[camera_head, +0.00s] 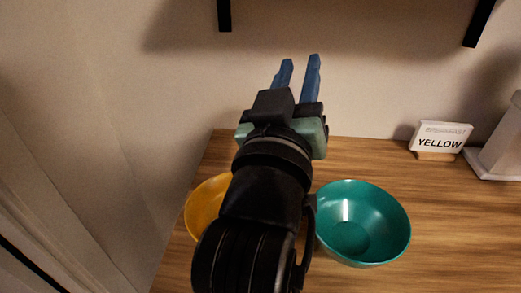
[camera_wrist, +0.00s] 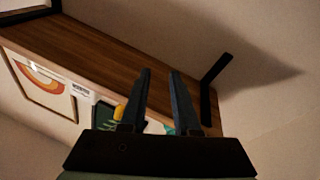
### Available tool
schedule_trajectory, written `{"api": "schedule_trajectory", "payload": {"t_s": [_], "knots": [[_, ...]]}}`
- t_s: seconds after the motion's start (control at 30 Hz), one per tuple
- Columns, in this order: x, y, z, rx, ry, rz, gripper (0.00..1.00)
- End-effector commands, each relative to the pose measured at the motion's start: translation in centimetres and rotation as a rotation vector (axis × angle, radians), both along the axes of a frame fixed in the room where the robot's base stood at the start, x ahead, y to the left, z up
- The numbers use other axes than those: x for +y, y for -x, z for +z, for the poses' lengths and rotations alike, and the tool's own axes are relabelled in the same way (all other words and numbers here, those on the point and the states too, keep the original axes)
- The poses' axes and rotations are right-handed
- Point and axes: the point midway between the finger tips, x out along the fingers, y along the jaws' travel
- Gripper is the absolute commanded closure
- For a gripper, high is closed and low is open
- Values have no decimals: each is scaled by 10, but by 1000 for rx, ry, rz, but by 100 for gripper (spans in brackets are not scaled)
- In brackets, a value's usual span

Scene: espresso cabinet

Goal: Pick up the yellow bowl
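The yellow bowl (camera_head: 204,204) sits on the wooden counter at the left in the head view, largely hidden behind my arm. My gripper (camera_head: 299,62) is raised above and beyond the bowl, its two blue fingers pointing up toward the wall. The fingers are apart with nothing between them. In the wrist view my gripper (camera_wrist: 160,72) also shows a gap between its fingers and faces a wooden shelf. The bowl cannot be made out for certain in the wrist view.
A teal bowl (camera_head: 362,224) stands right of my arm on the counter (camera_head: 450,220). A sign reading YELLOW (camera_head: 440,137) stands at the back right, beside a white object (camera_head: 500,145). Black shelf brackets (camera_head: 480,22) hang above. The counter's left edge is close to the yellow bowl.

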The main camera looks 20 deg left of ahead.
Motion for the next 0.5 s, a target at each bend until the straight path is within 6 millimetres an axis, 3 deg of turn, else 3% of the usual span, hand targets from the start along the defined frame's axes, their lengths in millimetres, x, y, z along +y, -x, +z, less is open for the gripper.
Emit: {"api": "schedule_trajectory", "payload": {"t_s": [0.03, 0.27, 0.5], "knots": [[15, -4, 9, 70, 52, 11, 70], [68, 2, -31, 341, 317, 54, 70], [105, 43, -69, 583, 641, 127, 70]]}}
